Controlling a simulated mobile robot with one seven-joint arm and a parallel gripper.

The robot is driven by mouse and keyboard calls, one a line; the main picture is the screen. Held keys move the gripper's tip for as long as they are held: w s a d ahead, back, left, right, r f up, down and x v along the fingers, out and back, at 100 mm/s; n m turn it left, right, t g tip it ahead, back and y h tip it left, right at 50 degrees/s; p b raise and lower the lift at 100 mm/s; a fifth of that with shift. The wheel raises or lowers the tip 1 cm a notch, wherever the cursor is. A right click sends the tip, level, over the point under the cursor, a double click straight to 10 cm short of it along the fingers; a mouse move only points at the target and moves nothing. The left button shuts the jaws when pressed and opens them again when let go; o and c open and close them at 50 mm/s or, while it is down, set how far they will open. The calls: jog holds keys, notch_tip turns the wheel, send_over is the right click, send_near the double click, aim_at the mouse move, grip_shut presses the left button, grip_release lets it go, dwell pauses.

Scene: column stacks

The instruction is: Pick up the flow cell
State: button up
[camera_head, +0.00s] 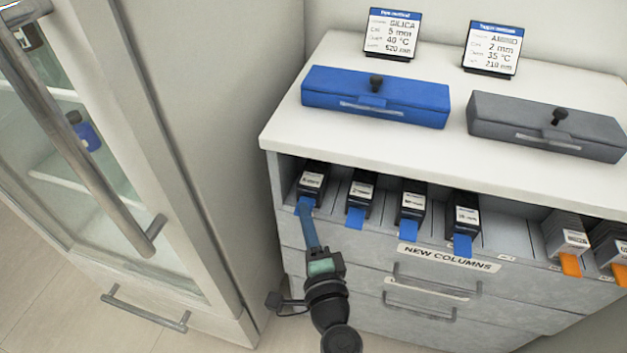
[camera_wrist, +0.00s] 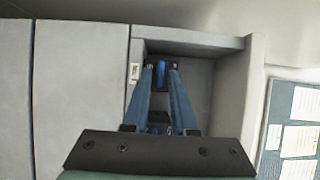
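No object is labelled as a flow cell in either view, so I cannot tell which one it is. My gripper (camera_head: 308,225) reaches up to the leftmost black box with a blue tab (camera_head: 312,180) in the shelf opening. In the wrist view, my two bluish fingers (camera_wrist: 161,80) point at a dark blue and black item (camera_wrist: 160,68) between their tips. A small gap shows between the fingers. I cannot tell whether they touch the item. Its far part is hidden in the shelf.
More black boxes with blue tabs (camera_head: 361,199) and some grey ones with orange tabs (camera_head: 569,240) stand in the same opening, above the NEW COLUMNS label (camera_head: 448,258). A blue case (camera_head: 410,101) and a grey case (camera_head: 500,130) sit on top. A glass-door cabinet (camera_head: 195,130) stands left.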

jog(key=shift+w+a, duration=0.2)
jog(key=shift+w, duration=0.85)
grip_shut()
dwell(0.6)
